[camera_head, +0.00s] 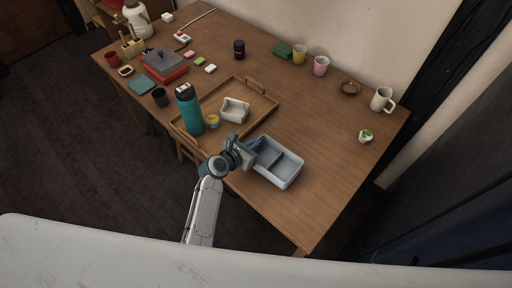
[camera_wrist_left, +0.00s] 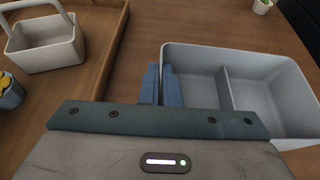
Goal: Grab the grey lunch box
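The grey lunch box (camera_head: 287,172) is an open, light grey-blue tray with a divider, on the table near its front edge. In the left wrist view the lunch box (camera_wrist_left: 265,88) fills the right side. My left gripper (camera_head: 254,144) is at its left wall. In the left wrist view the blue fingers (camera_wrist_left: 161,86) are close together, one outside and one inside that wall, with the wall pinched between them. The box appears to rest on the table. My right gripper is not in view.
A green-white item (camera_head: 366,136) and mugs stand toward the wall. The table right of the box is clear.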

